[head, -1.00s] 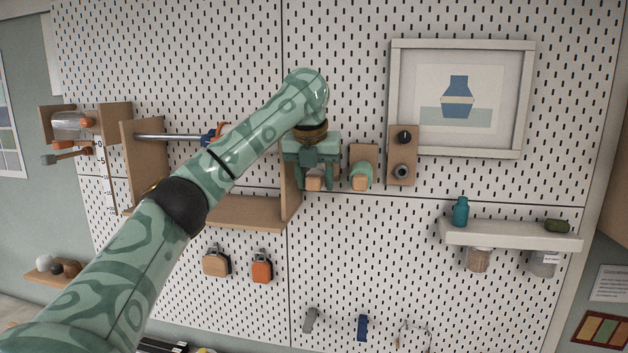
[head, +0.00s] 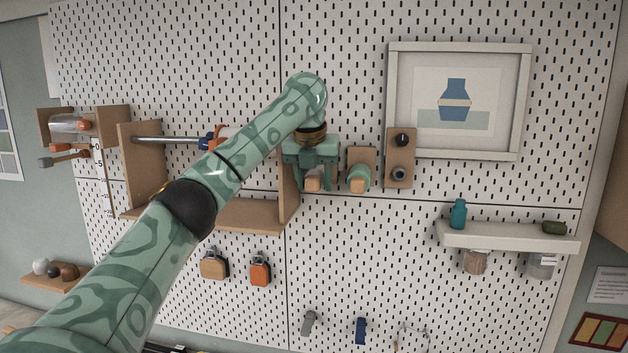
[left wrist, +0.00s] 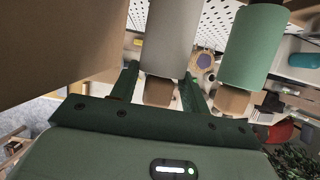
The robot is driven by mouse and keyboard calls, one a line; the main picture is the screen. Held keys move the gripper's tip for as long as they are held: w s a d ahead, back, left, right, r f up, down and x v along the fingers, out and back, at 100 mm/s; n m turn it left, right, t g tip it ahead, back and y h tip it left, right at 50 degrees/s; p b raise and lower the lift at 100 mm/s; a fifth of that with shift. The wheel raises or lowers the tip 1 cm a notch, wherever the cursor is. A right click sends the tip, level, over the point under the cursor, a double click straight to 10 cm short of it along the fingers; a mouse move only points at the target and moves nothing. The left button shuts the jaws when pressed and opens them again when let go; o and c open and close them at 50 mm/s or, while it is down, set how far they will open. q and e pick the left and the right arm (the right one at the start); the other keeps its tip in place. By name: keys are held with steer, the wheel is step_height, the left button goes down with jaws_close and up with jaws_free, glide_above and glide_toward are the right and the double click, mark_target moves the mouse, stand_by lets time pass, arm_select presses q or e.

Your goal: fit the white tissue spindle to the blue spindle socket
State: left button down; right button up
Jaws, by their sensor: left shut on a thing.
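My left gripper (head: 313,176) points down and is shut on the wooden end (left wrist: 158,92) of a pale grey-white roller (left wrist: 172,38). This end shows between its fingers in the left wrist view. Further left, a steel rod (head: 165,140) runs level from a wooden bracket to a blue piece (head: 207,140), seemingly the blue socket. My right gripper is not in view.
A green roller (head: 359,177) with a wooden end is close right of my gripper. A wooden plate (head: 400,158) with two dark knobs is beyond it. A wooden shelf (head: 250,214) is lower left. A framed picture (head: 524,100) and a white ledge (head: 510,238) are at right.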

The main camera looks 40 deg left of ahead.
arm_select(q)
steer(key=shift+w+a, duration=0.1)
steer(key=shift+w, duration=0.15)
stand_by(0.7)
steer(key=c, duration=0.6)
jaws_free()
steer(key=shift+c, duration=0.2)
steer(key=v, duration=1.6)
steer(key=shift+s+r, duration=0.15)
steer(key=shift+r, duration=0.05)
